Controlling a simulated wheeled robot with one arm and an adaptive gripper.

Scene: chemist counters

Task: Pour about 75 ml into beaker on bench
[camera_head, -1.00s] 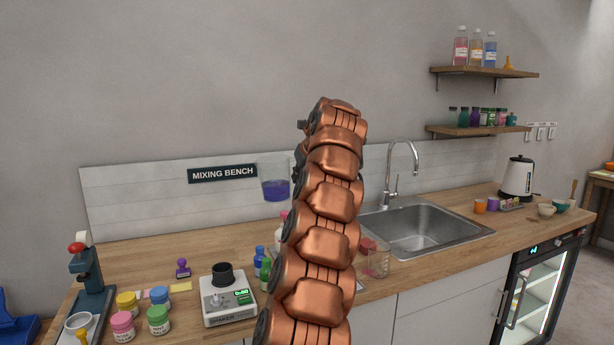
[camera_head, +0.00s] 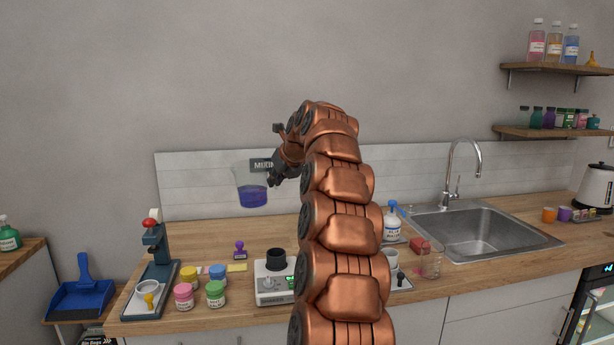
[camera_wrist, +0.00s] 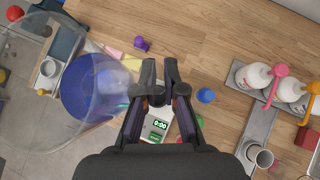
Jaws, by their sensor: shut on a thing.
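My gripper (camera_head: 273,181) is shut on a clear beaker (camera_head: 236,176) with blue-purple liquid (camera_head: 253,197) in its lower part. It holds the beaker raised above the bench, roughly upright, in front of the back wall. In the wrist view, my fingers (camera_wrist: 160,78) are close together and the beaker (camera_wrist: 30,105) is large at left, with its liquid (camera_wrist: 92,88) showing through. An empty-looking clear glass beaker (camera_head: 430,264) stands on the bench near the sink, right of my arm. It cannot be made out clearly in the wrist view.
The shaker (camera_head: 268,290) stands below, its display (camera_wrist: 160,124) showing zeros. Paint-like jars (camera_head: 184,296) and a press (camera_head: 155,255) are at left. A pump bottle (camera_head: 392,226), a grey cup (camera_head: 390,258) and a red block (camera_head: 420,245) are right of my arm, before the sink (camera_head: 480,235).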

